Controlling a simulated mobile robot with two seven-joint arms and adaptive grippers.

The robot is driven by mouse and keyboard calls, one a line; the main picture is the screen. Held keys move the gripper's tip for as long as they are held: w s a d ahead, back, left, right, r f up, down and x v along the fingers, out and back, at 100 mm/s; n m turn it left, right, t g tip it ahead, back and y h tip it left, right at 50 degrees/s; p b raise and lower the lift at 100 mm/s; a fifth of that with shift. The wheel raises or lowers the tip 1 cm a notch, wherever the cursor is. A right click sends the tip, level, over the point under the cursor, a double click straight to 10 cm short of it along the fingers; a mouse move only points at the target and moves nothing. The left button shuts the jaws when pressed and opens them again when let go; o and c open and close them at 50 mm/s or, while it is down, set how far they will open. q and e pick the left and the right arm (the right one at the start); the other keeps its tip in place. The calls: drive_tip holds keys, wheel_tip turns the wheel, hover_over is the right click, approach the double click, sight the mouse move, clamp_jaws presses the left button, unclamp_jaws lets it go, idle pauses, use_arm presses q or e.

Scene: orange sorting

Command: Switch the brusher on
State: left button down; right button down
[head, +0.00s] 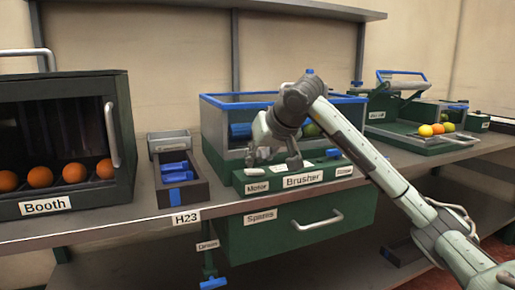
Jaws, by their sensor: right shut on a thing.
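The brusher (222,155) is a clear-sided machine with a blue top rim and a green base, in the middle of the bench. Its front control panel (318,189) has labels reading "Motor", "Brusher" and a third too small to read. My right gripper (274,166) reaches in from the right and points down at the panel, above and beside the "Motor" label (256,187). It is shut on a small control part there, which its fingers mostly hide. A blue part (333,153) shows at the panel's right end. My left gripper is not in view.
A dark booth (62,221) with several oranges stands at the left. A small tray (182,195) with blue items sits between it and the brusher. A green tray (432,144) with fruit is at the right. A "Spares" drawer (268,235) is below.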

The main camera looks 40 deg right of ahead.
drive_tip(key=shift+f, duration=0.2)
idle(0.3)
drive_tip(key=shift+a+f, duration=0.25)
drive_tip(key=shift+f, duration=0.15)
drive_tip(key=shift+s+d+r, duration=0.15)
drive_tip(key=shift+d, duration=0.6)
